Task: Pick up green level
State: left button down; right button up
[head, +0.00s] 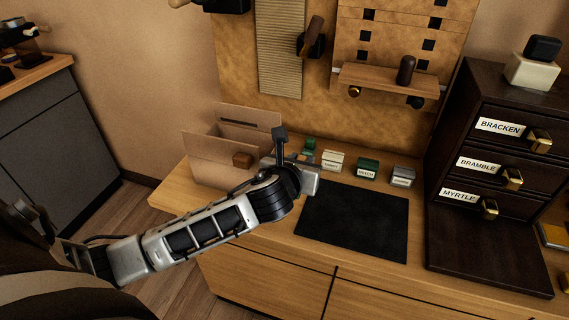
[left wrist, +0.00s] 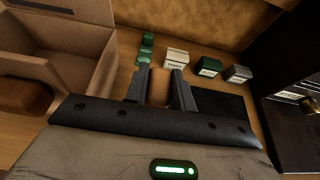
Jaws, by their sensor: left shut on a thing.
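My left gripper (left wrist: 161,80) is shut on an orange-brown piece (left wrist: 159,88), which shows between its two dark fingers in the left wrist view. In the head view the gripper (head: 304,172) is over the bench, beside the carton, and its fingertips are hard to make out. Green pieces (left wrist: 146,50) stand in a short row just beyond the left finger; they also show in the head view (head: 309,145), partly hidden by the gripper. I cannot tell which of them is a level. My right gripper is not in view.
Labelled cream (head: 332,161), green (head: 367,168) and grey (head: 402,176) boxes stand behind a black mat (head: 353,222), which is clear. A dark drawer cabinet (head: 490,95) stands at the right.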

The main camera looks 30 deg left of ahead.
pick_arm(q)
jog(key=w+d+b, duration=0.1)
jog(key=w+d, duration=0.2)
jog(key=d, duration=1.2)
jog(key=shift+w+d+b, duration=0.15)
jog(key=shift+w+b, duration=0.2)
jog(key=shift+b, duration=0.05)
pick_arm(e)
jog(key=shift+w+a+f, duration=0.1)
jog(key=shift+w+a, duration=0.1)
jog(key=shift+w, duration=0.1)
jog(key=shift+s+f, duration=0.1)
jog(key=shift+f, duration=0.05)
pick_arm(q)
jog(key=s+a+r+m+h, duration=0.1)
jog(key=s+a, duration=0.3)
jog(key=s, duration=0.3)
jog(key=s+a+r+m+h, duration=0.1)
jog(key=s+a, duration=0.3)
jog(key=s, duration=0.4)
jog(key=shift+a+r+m+t+h, duration=0.15)
jog(key=shift+r+m+t+h, duration=0.15)
jog(key=shift+r+h, duration=0.2)
jog(key=shift+s+f, duration=0.1)
jog(key=shift+f, duration=0.05)
